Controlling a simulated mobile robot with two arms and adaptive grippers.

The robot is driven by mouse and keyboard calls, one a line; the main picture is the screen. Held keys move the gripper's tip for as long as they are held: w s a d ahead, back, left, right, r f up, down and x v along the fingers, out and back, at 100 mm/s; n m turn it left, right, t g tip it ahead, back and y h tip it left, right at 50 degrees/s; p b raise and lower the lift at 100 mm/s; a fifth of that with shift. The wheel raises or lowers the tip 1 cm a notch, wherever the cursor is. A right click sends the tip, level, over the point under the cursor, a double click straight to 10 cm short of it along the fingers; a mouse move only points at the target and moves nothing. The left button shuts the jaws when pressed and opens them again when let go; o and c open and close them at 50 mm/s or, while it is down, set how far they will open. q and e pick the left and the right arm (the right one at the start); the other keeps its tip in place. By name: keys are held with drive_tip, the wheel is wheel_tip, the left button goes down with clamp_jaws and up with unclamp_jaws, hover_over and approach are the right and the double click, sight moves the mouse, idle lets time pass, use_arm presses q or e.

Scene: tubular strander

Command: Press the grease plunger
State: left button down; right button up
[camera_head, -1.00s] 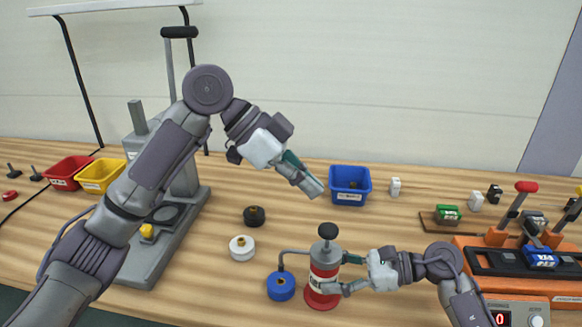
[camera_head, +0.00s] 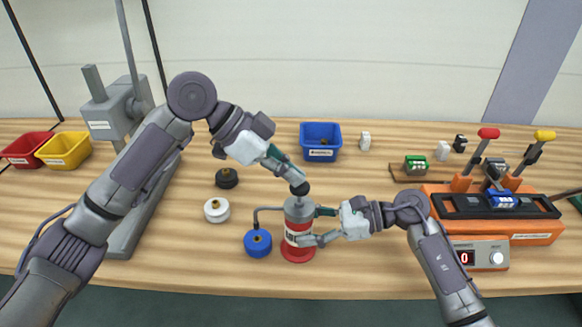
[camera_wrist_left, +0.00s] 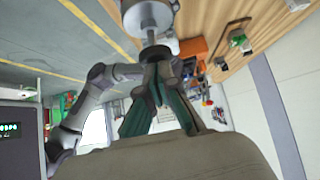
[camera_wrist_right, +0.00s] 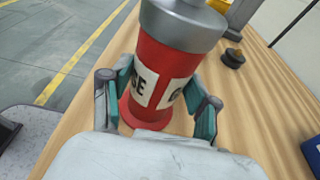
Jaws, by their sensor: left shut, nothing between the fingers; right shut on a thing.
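The grease pump is a red cylinder (camera_head: 299,239) with a grey top, a white label and a red base, upright on the bench. Its dark plunger knob (camera_head: 300,188) stands on top. My left gripper (camera_head: 293,178) is shut and empty, with its fingertips at the knob; whether they touch is hard to tell. The left wrist view shows the closed fingers (camera_wrist_left: 158,65) partly hiding the knob, with the grey pump top (camera_wrist_left: 150,15) beyond. My right gripper (camera_head: 316,226) is shut around the pump body, one finger on each side, as the right wrist view shows (camera_wrist_right: 158,105).
A thin pipe runs from the pump to a blue round part (camera_head: 258,243). White (camera_head: 216,210) and black (camera_head: 227,178) round parts lie left of it. A blue bin (camera_head: 320,141) stands behind, and an orange lever machine (camera_head: 505,218) at right.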

use_arm(q)
drive_tip(key=shift+s+f, duration=0.1)
drive_tip(key=shift+f, duration=1.15)
drive_tip(key=d+r+v, duration=0.2)
drive_tip(key=v, duration=1.1)
drive_tip(key=shift+r, duration=0.25)
use_arm(e)
drive_tip(key=o, duration=1.3)
